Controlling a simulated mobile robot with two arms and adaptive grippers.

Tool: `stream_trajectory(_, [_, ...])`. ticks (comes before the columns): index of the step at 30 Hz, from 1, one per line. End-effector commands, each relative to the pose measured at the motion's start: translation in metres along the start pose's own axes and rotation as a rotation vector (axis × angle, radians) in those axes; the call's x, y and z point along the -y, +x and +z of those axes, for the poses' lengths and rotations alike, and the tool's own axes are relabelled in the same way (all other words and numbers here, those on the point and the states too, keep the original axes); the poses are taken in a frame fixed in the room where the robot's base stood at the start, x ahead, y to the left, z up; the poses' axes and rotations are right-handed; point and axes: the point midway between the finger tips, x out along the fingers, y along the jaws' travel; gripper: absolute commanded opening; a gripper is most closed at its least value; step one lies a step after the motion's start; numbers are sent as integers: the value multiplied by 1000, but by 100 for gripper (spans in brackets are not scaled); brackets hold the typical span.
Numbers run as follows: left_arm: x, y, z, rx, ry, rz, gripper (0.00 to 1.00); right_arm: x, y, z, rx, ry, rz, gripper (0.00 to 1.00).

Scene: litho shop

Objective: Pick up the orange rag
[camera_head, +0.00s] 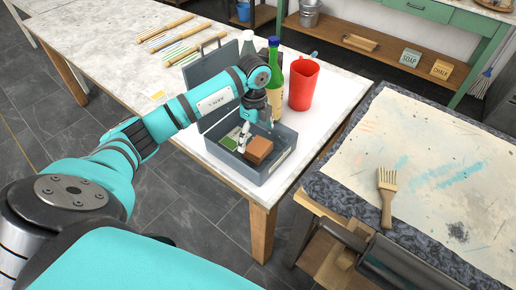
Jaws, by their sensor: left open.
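An open grey toolbox (283,166) stands near the table's front corner, its lid raised at the back left. Inside it on the right sits a brown-orange, block-shaped thing (259,149). It is the only thing of about that colour in the box, and I cannot tell for sure that it is the folded orange rag. A green thing (229,143) lies to its left. My left gripper (243,140) points down into the toolbox, just left of the brown-orange thing. Its fingers are open, and I see nothing held. Whether they touch anything is unclear. My right gripper is not in view.
A red jug (303,84) and a green bottle (273,80) stand close behind the toolbox, with another bottle beside them. Thin sticks lie farther back on the white table (110,45).

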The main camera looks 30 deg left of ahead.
Motion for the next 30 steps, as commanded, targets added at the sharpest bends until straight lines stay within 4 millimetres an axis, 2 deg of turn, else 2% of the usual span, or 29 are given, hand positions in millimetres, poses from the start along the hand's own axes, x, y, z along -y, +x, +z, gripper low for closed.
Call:
stream_trajectory(6, [-1, 27, -13, -2, 2, 6, 100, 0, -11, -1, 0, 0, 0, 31])
stream_trajectory(10, [-1, 44, -13, -2, 0, 3, 100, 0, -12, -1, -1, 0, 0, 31])
stream_trajectory(19, [0, 51, -12, 0, 1, 1, 100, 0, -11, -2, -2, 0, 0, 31])
stream_trajectory(30, [0, 50, -12, 0, 0, 1, 53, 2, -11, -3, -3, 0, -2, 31])
